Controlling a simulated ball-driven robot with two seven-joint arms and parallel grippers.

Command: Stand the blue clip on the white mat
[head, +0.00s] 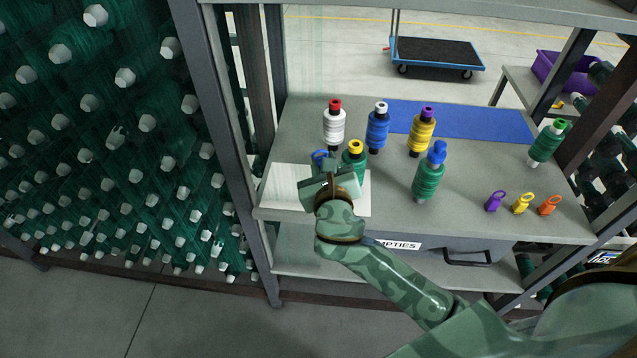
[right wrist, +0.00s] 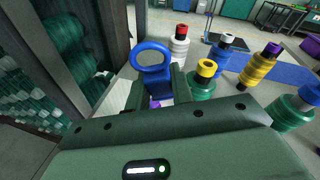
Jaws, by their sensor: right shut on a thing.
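The blue clip (right wrist: 151,56) is upright between the jaws of my right gripper in the right wrist view, its ring on top. In the head view the blue clip (head: 319,156) shows just beyond my right gripper (head: 326,175), which is shut on it. The gripper is over the white mat (head: 288,190) at the shelf's left end. The gripper hides the clip's lower part, so I cannot tell whether it touches the mat. My left gripper is not in view.
A green spool with a yellow top (head: 353,160) stands close to the right of my gripper. White (head: 334,127), blue (head: 377,130) and yellow (head: 422,135) spools stand behind. Purple (head: 495,201), yellow (head: 522,203) and orange (head: 549,205) clips stand at the right. A post (head: 222,110) rises at the left.

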